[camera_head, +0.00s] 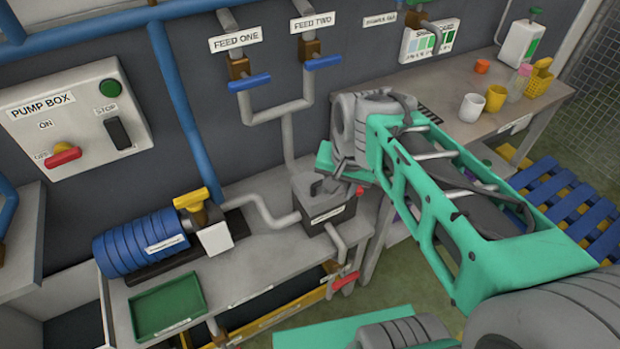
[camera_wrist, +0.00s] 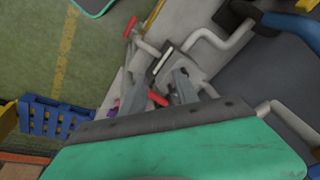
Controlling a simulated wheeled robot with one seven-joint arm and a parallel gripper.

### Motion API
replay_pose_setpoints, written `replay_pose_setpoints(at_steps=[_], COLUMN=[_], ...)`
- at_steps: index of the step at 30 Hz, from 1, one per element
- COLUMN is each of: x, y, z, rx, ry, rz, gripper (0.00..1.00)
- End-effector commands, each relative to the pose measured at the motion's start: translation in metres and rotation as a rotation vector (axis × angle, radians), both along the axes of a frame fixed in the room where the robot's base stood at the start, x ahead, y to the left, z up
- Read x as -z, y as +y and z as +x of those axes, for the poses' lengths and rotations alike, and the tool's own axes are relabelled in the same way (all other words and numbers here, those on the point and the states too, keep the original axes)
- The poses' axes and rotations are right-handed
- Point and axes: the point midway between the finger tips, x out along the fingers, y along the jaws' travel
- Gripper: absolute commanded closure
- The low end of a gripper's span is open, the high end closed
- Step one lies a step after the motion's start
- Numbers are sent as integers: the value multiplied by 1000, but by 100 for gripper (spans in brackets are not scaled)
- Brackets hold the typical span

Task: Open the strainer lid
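The strainer (camera_head: 328,208) is a dark grey box with a label on its front, on the bench in the head view. Its grey lid (camera_head: 312,186) is on top, with a raised handle, and looks closed. A small red part (camera_head: 360,190) is at its right. The strainer also shows in the wrist view (camera_wrist: 160,66), with a red part (camera_wrist: 157,98) beside it. My gripper (camera_head: 328,160) is just above and behind the strainer; its green body fills the bottom of the wrist view.
A blue motor (camera_head: 140,248) and a green tray (camera_head: 166,306) are on the bench to the left. Pipes run into the strainer, and a red valve handle (camera_head: 345,282) is below it. Blue valve handles (camera_head: 248,82) hang on the wall above. Cups (camera_head: 471,107) stand on the right bench.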

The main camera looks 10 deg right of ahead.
Motion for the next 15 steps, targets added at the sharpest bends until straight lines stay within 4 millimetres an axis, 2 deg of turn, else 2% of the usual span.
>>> replay_pose_setpoints(at_steps=[1, 3, 6, 9, 15], x=[6, 13, 26, 35, 60], y=[-3, -5, -7, -9, -7], z=[25, 58, 94, 113, 120], rx=[143, 362, 610, 747, 784], ry=[25, 51, 77, 91, 95], rz=[41, 102, 168, 202, 211], gripper=[64, 64, 64, 64, 64])
